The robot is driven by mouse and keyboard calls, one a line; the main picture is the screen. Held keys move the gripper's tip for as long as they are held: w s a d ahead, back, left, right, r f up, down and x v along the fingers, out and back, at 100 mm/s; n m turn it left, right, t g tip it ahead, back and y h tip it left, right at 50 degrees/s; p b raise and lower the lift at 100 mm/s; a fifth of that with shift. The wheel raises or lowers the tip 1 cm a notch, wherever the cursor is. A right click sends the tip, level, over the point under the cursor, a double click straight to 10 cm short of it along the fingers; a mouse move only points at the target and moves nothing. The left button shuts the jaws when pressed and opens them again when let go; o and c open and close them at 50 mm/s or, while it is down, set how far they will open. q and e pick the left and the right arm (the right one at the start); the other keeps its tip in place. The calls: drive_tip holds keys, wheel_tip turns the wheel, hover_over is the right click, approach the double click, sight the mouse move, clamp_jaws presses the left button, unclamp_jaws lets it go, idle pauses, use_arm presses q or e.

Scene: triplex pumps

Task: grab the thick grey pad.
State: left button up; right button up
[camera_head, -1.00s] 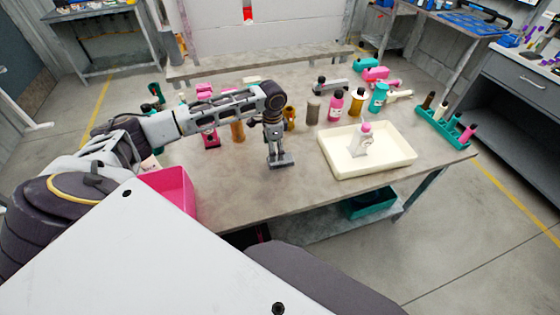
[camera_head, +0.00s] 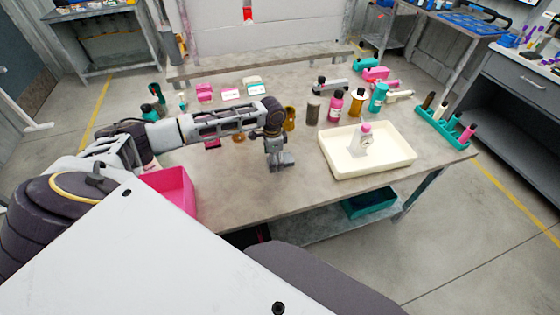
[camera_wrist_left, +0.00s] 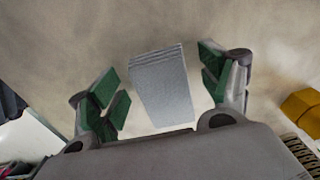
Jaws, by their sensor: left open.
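The thick grey pad (camera_wrist_left: 163,84) lies on the table between the spread fingers of my left gripper (camera_wrist_left: 160,76) in the left wrist view. It looks like a light grey block with a ridged far edge. A gap shows between the pad and the green-lined finger on each side. In the head view the left gripper (camera_head: 274,163) points down at the table and is open. The pad (camera_head: 288,158) is partly hidden there by the gripper. My right gripper is not in view.
A cream tray (camera_head: 337,171) holding a white bottle with a pink cap (camera_head: 363,135) stands to the right. A pink bin (camera_head: 172,186) is at the left front. Several bottles stand behind. Bare tabletop (camera_head: 235,185) lies in front of the gripper.

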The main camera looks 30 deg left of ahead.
use_arm(q)
drive_tip(key=shift+c, duration=0.3)
drive_tip(key=c, duration=0.9)
drive_tip(key=shift+r, duration=5)
